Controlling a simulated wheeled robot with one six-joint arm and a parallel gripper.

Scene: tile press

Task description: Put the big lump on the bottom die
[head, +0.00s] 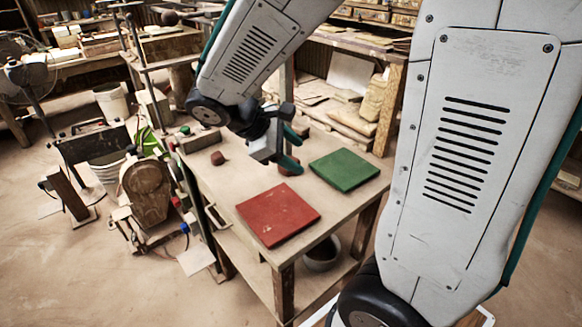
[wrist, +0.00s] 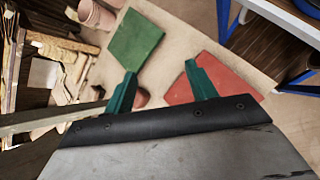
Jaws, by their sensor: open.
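A reddish-brown lump (head: 286,172) sits on the table beside my gripper, partly hidden by a finger. It shows between the fingers, close to the left one, in the wrist view (wrist: 142,98). A smaller-looking brown lump (head: 217,158) lies farther left on the table. My gripper (head: 296,149) is open, its green fingers low over the table near the first lump; they also show in the wrist view (wrist: 160,72). A flat red slab (head: 278,215) and a flat green slab (head: 344,169) lie on the table. I cannot tell which thing is the bottom die.
The wooden table (head: 245,262) has bare surface between the slabs and at its left side. A small green item (head: 185,130) is at its far left corner. A bowl (head: 322,253) is on the lower shelf. Cluttered equipment (head: 146,190) stands left of the table.

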